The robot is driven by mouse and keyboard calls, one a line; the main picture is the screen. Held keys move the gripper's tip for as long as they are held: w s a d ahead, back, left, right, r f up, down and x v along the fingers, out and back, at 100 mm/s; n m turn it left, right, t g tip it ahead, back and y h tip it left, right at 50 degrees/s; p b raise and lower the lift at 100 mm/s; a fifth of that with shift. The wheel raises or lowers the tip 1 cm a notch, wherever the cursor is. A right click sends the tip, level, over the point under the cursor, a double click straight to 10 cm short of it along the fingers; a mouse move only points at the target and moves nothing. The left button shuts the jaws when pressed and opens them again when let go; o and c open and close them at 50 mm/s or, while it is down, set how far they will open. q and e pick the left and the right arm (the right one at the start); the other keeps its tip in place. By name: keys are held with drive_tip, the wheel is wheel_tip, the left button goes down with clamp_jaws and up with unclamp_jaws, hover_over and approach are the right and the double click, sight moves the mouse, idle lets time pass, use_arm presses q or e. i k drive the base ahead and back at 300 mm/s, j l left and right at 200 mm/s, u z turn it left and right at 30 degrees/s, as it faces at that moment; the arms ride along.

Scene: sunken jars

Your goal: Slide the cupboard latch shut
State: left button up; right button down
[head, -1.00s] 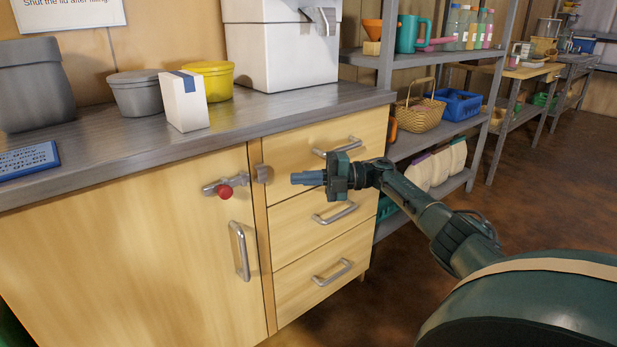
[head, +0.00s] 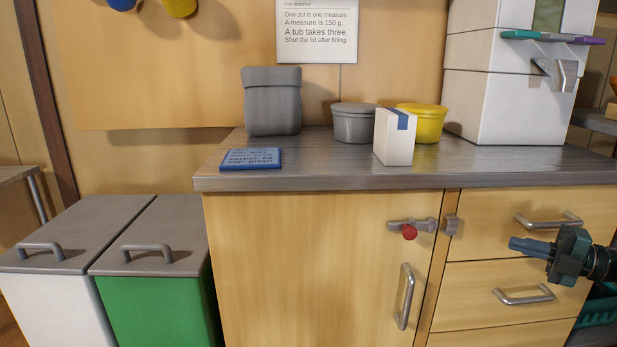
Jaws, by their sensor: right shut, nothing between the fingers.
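The cupboard door (head: 310,270) is closed. Its latch (head: 405,224) is a grey metal slide bar with a red knob (head: 410,232), near the door's upper right corner. The metal keeper (head: 451,225) sits on the frame to its right, and a small gap shows between bar and keeper. My right gripper (head: 512,243) is in front of the drawers, right of the latch and a little lower in the picture. Its blue-grey fingers are together, point left and hold nothing. It is apart from the knob. My left gripper is out of view.
The door handle (head: 405,297) and drawer handles (head: 524,296) stick out near the gripper. The worktop (head: 320,176) above holds a white carton (head: 394,138), tubs and a white dispenser (head: 505,100). Lidded bins (head: 160,280) stand at left. The space before the door looks clear.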

sight(410, 233)
drive_tip(key=k+l, duration=0.15)
drive_tip(key=l, duration=0.2)
drive_tip(key=k+l, duration=0.2)
drive_tip(key=l, duration=0.15)
drive_tip(key=k+l, duration=0.15)
drive_tip(key=l, duration=0.2)
